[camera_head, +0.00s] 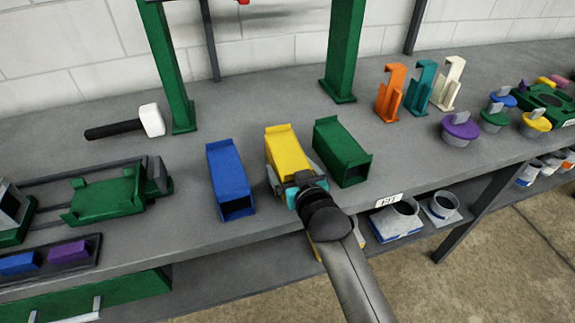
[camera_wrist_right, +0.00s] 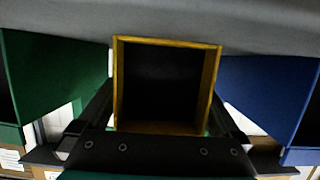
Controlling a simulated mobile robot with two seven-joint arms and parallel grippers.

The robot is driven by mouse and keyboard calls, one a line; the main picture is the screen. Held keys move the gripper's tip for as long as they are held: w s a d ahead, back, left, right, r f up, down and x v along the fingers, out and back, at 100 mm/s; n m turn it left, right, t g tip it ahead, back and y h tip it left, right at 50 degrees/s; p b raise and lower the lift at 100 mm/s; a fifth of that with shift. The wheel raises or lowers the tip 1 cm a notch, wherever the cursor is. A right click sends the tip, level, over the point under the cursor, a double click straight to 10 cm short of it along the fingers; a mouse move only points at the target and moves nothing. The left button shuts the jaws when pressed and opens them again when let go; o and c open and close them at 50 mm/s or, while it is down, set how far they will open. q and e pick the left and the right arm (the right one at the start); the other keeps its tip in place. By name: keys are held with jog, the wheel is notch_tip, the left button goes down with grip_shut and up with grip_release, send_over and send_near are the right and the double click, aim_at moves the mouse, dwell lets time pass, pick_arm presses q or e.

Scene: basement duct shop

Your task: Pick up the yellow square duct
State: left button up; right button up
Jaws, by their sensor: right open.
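The yellow square duct (camera_head: 288,152) lies on the grey workbench between the blue and green square ducts. In the right wrist view its open square end (camera_wrist_right: 166,85) faces the camera, dark inside. My right gripper (camera_head: 291,172) is at the duct's near end, and its jaws are open, with one finger on each side of the duct. In the right wrist view the fingers (camera_wrist_right: 165,115) also flank it; whether they touch its walls I cannot tell. My left gripper is not in view.
The blue duct (camera_head: 229,178) is close on the left, the green duct (camera_head: 342,151) close on the right. A mallet (camera_head: 126,124) lies at the left. Green posts (camera_head: 343,50) rise behind. Orange, teal and cream brackets (camera_head: 391,93) stand to the right. The bench (camera_head: 265,232) has a near edge.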

jog(key=shift+w+a+f, duration=0.15)
jog(key=shift+w, duration=0.3)
jog(key=shift+c, duration=0.2)
jog(key=c, duration=1.2)
jog(key=shift+c, duration=0.4)
